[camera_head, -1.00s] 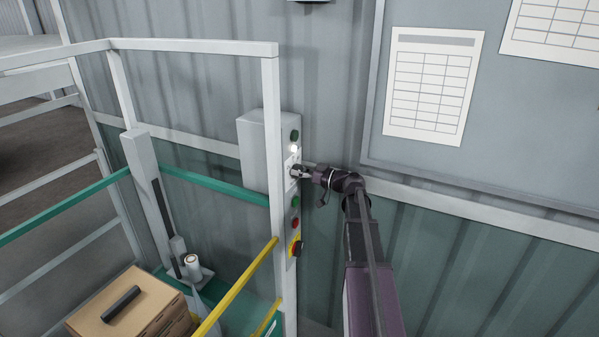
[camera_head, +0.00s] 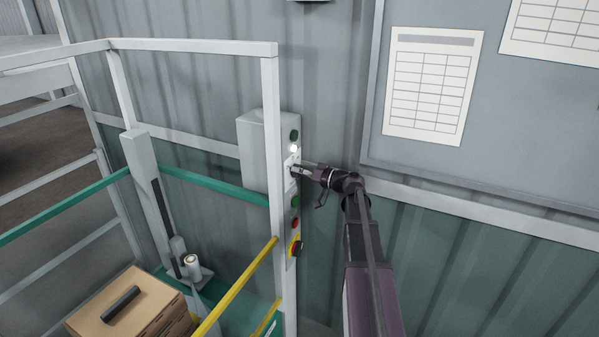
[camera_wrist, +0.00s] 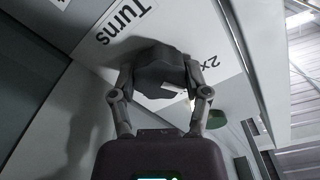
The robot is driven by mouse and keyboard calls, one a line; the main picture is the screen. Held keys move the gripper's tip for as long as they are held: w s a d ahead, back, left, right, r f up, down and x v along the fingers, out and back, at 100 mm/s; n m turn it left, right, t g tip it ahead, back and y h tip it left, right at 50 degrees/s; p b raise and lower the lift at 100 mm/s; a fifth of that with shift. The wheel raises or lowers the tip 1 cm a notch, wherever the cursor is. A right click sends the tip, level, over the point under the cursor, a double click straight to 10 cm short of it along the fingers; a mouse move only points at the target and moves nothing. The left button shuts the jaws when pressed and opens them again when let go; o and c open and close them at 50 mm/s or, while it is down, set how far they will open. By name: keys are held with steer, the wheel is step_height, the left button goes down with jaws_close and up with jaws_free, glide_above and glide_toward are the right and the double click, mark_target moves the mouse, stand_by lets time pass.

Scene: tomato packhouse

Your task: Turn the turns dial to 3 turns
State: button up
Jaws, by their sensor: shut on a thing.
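The turns dial (camera_wrist: 160,58) is a dark, chunky knob on a pale panel, seen close up in the wrist view. The word "Turns" is printed beside it, and a "2x" mark lies to its right. A small light mark shows at the knob's lower right, on the side toward "2x". I see no "3" mark. My gripper (camera_wrist: 160,74) is shut on the dial, one finger on each side. In the head view my gripper (camera_head: 297,169) reaches the control box (camera_head: 262,150) from the right and mostly hides the dial.
On the same box are a lit white lamp (camera_head: 294,148), a green button (camera_head: 295,202), a red button (camera_head: 295,223) and a red-and-yellow stop knob (camera_head: 295,248). A notice board (camera_head: 500,120) hangs at right.

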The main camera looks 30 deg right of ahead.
steer(key=m, duration=0.5)
steer(key=shift+m, duration=0.3)
stand_by(0.4)
steer(key=o, duration=1.1)
steer(key=shift+o, duration=0.2)
steer(key=v, duration=1.2)
